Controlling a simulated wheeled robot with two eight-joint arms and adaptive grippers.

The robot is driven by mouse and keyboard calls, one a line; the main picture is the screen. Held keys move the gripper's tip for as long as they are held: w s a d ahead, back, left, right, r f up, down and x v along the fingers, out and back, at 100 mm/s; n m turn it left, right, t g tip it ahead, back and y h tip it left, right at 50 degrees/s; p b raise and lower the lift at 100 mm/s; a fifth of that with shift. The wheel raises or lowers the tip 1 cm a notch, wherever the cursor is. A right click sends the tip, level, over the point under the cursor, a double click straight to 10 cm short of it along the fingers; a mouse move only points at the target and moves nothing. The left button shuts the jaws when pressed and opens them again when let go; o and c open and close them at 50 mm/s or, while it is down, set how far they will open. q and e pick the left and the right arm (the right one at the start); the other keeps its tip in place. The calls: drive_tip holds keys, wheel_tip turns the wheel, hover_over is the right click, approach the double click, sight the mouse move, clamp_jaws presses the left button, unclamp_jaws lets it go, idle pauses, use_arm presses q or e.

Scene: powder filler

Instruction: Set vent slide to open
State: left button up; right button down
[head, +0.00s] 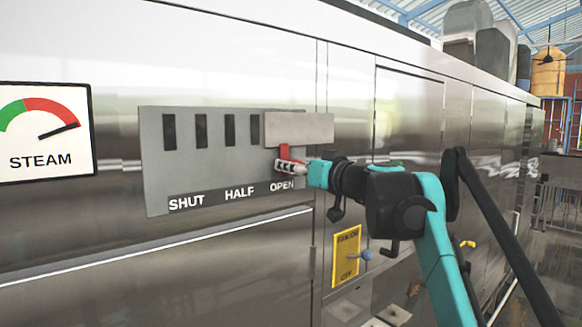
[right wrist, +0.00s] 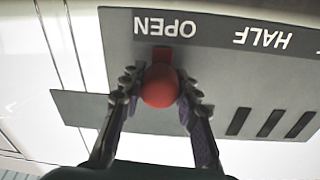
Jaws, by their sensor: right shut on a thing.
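The vent slide is a grey plate (head: 300,129) at the right end of the grey panel (head: 155,180), above the word OPEN; it sticks out past the panel's right edge. A red tab (head: 284,152) hangs from the plate, over OPEN. In the right wrist view, upside down, a round red knob (right wrist: 160,86) sits between my right gripper's fingers, below the word OPEN. My right gripper (head: 287,164) is shut on this red knob. The fingers partly hide the knob in the head view. My left gripper is not in view.
Several dark slots (head: 201,131) show left of the plate, with SHUT and HALF lettered below. A STEAM gauge (head: 46,132) is at far left. A yellow switch plate (head: 346,256) with a blue-grey knob is below my right arm.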

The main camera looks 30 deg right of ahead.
drive_tip(key=c, duration=1.4)
unclamp_jaws()
drive_tip(key=shift+d+r, duration=0.1)
drive_tip(key=shift+d, duration=0.05)
drive_tip(key=o, duration=0.3)
drive_tip(key=shift+d, duration=0.2)
drive_tip(key=s, duration=1.2)
drive_tip(key=shift+d, duration=0.2)
